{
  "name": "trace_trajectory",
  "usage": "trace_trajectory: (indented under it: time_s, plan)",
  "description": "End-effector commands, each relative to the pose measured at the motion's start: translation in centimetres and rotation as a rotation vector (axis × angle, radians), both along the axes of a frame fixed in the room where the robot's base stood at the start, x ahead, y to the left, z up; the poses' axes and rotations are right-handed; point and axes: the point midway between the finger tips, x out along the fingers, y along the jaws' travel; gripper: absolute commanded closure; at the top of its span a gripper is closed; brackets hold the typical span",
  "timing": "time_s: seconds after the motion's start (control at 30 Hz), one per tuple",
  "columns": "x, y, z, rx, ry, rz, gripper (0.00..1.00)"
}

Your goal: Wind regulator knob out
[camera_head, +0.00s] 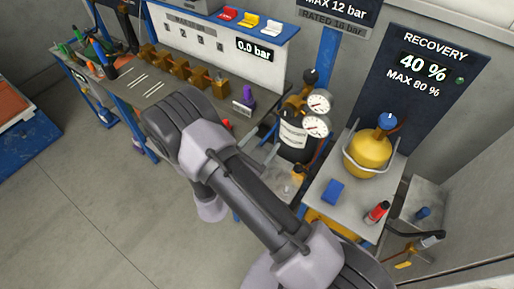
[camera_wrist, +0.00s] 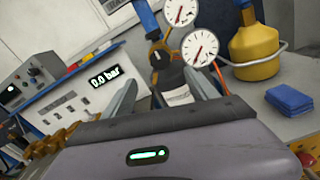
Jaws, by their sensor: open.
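The regulator (camera_head: 292,104) is a brass body with two round white gauges, on top of a black cylinder (camera_head: 297,142) with a white label. A dark knob (camera_head: 310,77) shows at the regulator's upper end in the head view. In the wrist view, the gauges (camera_wrist: 200,47) and the labelled cylinder (camera_wrist: 174,88) stand ahead of my gripper (camera_wrist: 160,79). Its two grey fingers are apart, with the cylinder seen between them; nothing is held. I cannot tell the distance to the regulator. In the head view my arm hides most of the gripper.
A yellow recovery cylinder (camera_head: 368,154) with a collar stands right of the regulator. A panel reads 0.0 bar (camera_head: 254,49). A bench with several brass fittings (camera_head: 175,73) is at left. Open floor lies front left.

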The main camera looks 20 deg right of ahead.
Motion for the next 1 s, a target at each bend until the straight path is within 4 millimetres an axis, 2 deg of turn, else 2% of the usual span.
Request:
trace_trajectory:
  time_s: [0.1, 0.23, 0.73, 0.77, 0.87, 0.93, 1.0]
  plan:
    - [-1.5, 2.1, 0.0, -0.001, 0.000, 0.003, 0.33]
    - [-2.4, 3.1, 0.0, 0.000, -0.001, 0.001, 0.33]
    - [-2.3, 3.2, -0.1, 0.037, -0.023, -0.003, 0.33]
    - [-1.9, 3.1, -0.1, 0.090, -0.054, -0.006, 0.33]
    - [0.9, 3.3, -0.3, 0.484, -0.279, -0.031, 0.33]
    - [3.7, 4.4, 0.2, 0.911, -0.494, -0.068, 0.33]
    - [5.8, 6.3, 2.0, 1.351, -0.667, -0.129, 0.33]
